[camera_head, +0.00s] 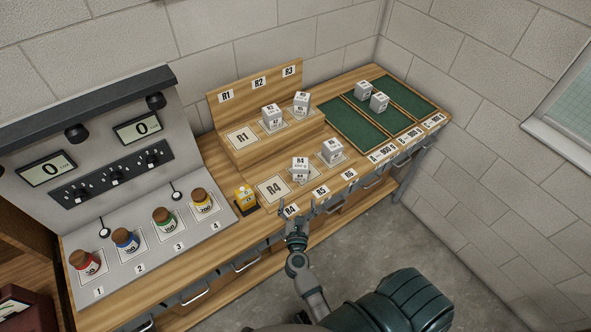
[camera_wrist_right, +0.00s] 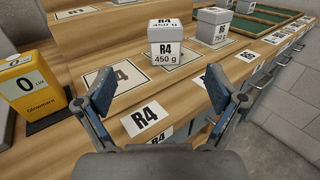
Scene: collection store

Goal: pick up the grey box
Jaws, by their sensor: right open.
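Several small grey boxes with white labels are on the bench. My right gripper (camera_head: 291,213) is at the bench's front edge, short of the R4 box. Its jaws (camera_wrist_right: 158,90) are spread and empty, the box beyond them. My left gripper is not in view.
A yellow meter (camera_head: 244,197) stands left of the R4 pad. Two grey boxes (camera_head: 271,116) (camera_head: 301,102) stand on the raised shelf. Coloured bottles (camera_head: 126,239) stand on the left panel.

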